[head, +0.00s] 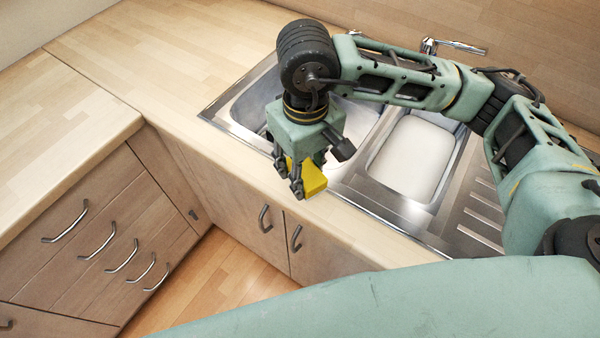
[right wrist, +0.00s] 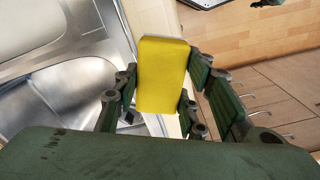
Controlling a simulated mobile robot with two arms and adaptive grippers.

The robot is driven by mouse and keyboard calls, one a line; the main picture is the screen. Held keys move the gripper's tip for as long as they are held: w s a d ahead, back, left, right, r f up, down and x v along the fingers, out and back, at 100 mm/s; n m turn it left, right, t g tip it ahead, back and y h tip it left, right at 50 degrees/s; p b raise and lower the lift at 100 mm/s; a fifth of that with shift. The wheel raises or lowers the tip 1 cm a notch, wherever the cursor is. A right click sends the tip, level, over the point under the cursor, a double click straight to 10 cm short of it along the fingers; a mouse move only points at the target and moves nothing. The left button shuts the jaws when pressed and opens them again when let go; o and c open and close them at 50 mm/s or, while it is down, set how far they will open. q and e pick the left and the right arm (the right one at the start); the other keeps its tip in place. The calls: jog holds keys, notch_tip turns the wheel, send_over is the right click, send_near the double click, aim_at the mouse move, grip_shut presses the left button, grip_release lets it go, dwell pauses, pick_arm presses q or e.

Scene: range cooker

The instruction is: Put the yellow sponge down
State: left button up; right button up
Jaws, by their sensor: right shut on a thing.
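The yellow sponge (head: 312,180) is a small yellow block in the head view, held at the front edge of the worktop beside the sink. It also shows upright in the middle of the right wrist view (right wrist: 162,75). My right gripper (head: 298,178) points down and is shut on the sponge, with fingers on both sides of it in the right wrist view (right wrist: 160,100). Whether the sponge touches the worktop, I cannot tell. My left gripper is not in view.
A steel sink (head: 366,187) with two basins and a ribbed drainer lies behind and right of the gripper. A tap (head: 455,46) stands at the back. The wooden worktop (head: 150,60) to the left is bare. Cabinets and drawers with handles (head: 98,242) face the floor.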

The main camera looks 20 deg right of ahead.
jog(key=shift+w+a+f, duration=0.2)
jog(key=shift+w, duration=0.05)
jog(key=shift+f, duration=0.25)
notch_tip(320, 180, down, 3)
jog(key=shift+f+p, duration=0.15)
jog(key=shift+p, duration=0.7)
jog(key=shift+f, duration=0.2)
jog(key=shift+f+b, duration=0.5)
jog(key=shift+b, duration=0.5)
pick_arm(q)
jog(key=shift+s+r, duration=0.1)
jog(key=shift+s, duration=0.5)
pick_arm(e)
jog(key=o, duration=1)
jog(key=shift+r, duration=0.1)
